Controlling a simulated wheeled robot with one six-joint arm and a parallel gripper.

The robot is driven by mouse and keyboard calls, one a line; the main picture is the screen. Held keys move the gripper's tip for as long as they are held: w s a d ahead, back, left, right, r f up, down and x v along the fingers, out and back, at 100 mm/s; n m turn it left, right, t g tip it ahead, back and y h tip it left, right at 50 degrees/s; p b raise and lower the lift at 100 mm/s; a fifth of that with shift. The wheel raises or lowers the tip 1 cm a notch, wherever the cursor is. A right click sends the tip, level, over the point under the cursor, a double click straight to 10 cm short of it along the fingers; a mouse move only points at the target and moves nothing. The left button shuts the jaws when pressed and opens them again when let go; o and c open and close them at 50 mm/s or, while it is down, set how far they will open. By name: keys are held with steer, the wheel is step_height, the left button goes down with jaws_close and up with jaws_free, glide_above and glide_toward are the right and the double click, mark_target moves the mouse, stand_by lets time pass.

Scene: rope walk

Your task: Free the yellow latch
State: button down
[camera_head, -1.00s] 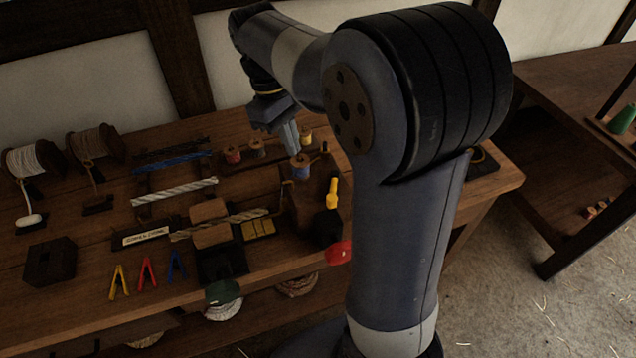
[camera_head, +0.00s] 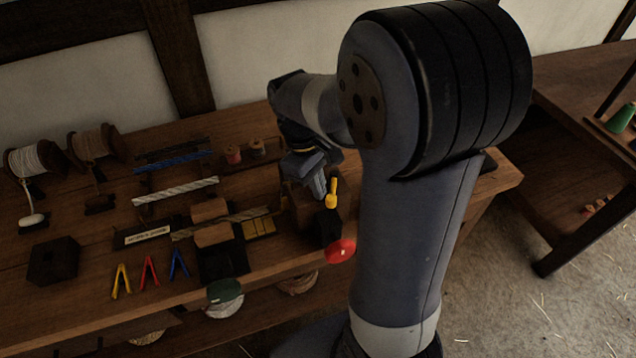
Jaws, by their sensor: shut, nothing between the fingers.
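The yellow latch (camera_head: 332,194) is a small upright lever with a rounded lower end. It is on a dark block (camera_head: 326,226) at the right part of the bench, above a red disc (camera_head: 340,251). My gripper (camera_head: 320,192) points down just left of the latch, over the wooden box beside it. The fingers are shut with nothing between them. I cannot tell whether they touch the latch. My gripper and wrist hide much of the box top and the things on it.
The wooden bench (camera_head: 95,225) holds rope pieces, spools (camera_head: 233,155) and yellow, red and blue clips (camera_head: 149,271). A green disc (camera_head: 223,291) is at the front edge. A dark block (camera_head: 53,261) stands at the left. Another table (camera_head: 575,85) is at the right.

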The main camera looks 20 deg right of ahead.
mark_target(336, 186)
steer(key=shift+s+d+n, duration=0.2)
steer(key=shift+s+n, duration=0.05)
steer(key=shift+n, duration=0.45)
steer(key=n, duration=0.1)
steer(key=s+d+n+p, duration=0.1)
steer(key=n, duration=0.2)
steer(key=shift+s+d+r+t+h+p, duration=0.1)
steer(key=shift+s+d+t+h+p, duration=0.2)
steer(key=shift+d+t+h, duration=0.1)
steer(key=n, duration=0.1)
steer(key=d+n+p, duration=0.1)
steer(key=n, duration=0.1)
steer(key=d+n+t, duration=0.1)
steer(key=shift+s+d+n, duration=0.15)
steer(key=shift+s+n, duration=0.15)
steer(key=shift+w, duration=0.15)
steer(key=shift+w+a+p, duration=0.35)
steer(key=shift+w+a, duration=0.15)
steer(key=shift+w, duration=0.05)
